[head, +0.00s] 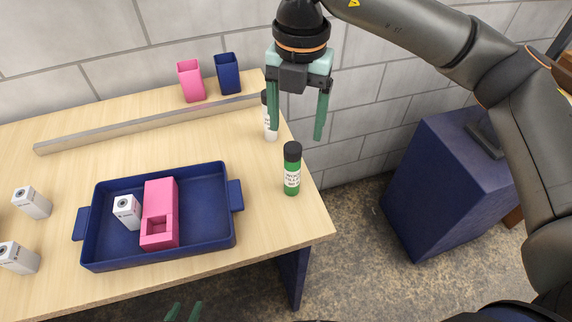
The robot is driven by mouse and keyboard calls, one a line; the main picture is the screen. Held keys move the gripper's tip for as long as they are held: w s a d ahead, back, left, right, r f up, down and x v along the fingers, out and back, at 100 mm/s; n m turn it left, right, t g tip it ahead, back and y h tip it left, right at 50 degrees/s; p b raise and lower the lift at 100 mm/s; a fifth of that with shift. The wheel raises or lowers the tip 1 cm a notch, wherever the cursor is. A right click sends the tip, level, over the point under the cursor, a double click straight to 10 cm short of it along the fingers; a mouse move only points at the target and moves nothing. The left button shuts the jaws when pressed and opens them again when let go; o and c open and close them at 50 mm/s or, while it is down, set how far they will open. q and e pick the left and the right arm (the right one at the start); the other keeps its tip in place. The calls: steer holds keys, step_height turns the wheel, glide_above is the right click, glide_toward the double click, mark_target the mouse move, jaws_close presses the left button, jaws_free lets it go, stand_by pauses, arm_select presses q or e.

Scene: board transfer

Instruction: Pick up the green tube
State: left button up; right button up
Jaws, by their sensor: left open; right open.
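The green tube (292,170) stands upright near the right edge of the wooden table (269,227). It has a black cap and a white label. My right gripper (297,134) is open and empty, pointing down above and behind the tube, its fingers apart from it. One of its fingers partly hides a white tube (271,134) with a dark cap that stands behind the green tube.
A blue tray (208,243) holds a pink block (161,196) and a white box (126,209). Two white boxes lie at the left. A metal bar (140,128), a pink cup (191,82) and a blue cup (228,75) are at the back. A blue cabinet (440,185) stands right.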

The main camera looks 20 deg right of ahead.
mark_target(295, 146)
steer(key=shift+w+f, duration=0.1)
step_height(295, 146, down, 6)
steer(key=shift+f, duration=0.2)
steer(key=shift+a+f+p, duration=0.2)
steer(key=shift+f+p, duration=0.5)
steer(key=shift+f, duration=2.15)
jaws_close()
